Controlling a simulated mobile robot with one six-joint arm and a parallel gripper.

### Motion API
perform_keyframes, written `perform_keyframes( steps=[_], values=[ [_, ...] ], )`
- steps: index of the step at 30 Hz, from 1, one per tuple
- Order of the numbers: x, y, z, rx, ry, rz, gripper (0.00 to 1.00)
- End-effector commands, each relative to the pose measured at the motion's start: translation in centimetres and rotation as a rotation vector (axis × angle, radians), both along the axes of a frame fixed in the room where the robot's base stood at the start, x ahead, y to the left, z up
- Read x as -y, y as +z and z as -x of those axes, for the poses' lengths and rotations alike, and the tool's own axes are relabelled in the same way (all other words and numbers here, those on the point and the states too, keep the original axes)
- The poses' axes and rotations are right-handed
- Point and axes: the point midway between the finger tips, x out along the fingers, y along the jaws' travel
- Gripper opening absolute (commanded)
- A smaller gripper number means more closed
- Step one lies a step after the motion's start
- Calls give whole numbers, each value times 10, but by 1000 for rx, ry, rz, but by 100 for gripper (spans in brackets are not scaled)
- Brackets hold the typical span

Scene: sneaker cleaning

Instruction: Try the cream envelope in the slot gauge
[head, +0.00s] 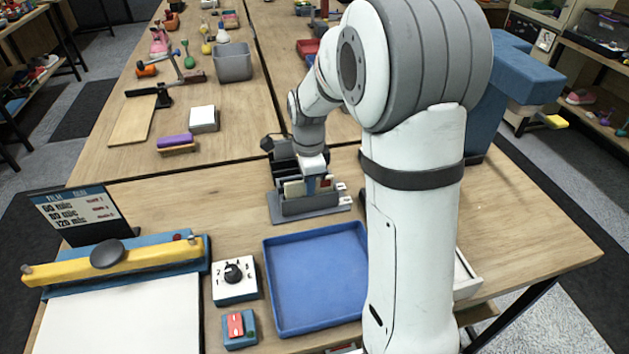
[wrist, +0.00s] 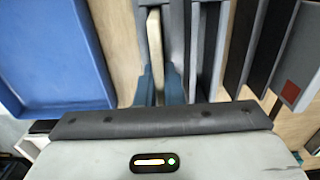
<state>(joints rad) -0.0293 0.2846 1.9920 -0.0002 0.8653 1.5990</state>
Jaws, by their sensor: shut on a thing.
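The cream envelope (wrist: 154,48) shows edge-on in the wrist view, as a thin upright strip between my blue fingertips. My gripper (wrist: 158,86) is shut on it. The slot gauge is the grey stand with upright walls (head: 310,205) near the table's middle in the head view. In the head view the envelope (head: 293,189) shows as a small cream patch just above the gauge's front wall. In the wrist view grey walls (wrist: 175,30) stand on both sides of it. How deep it sits is hidden.
A blue tray (head: 318,278) lies in front of the gauge. Dark upright plates (wrist: 245,45) stand right of it in the wrist view.

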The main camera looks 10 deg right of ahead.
Motion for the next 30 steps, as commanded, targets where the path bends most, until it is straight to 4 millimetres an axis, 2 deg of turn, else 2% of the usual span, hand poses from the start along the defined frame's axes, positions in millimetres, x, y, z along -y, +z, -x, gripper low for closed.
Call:
perform_keyframes(
  steps=[6, 7, 16, 25, 30],
  values=[
    [0, -5, 0, 0, 0, 0, 0],
    [0, -5, 0, 0, 0, 0, 8],
    [0, -4, 0, 0, 0, 0, 33],
    [0, 0, -1, 2, 0, 0, 33],
    [0, 25, -1, 4, 0, 0, 33]
  ],
)
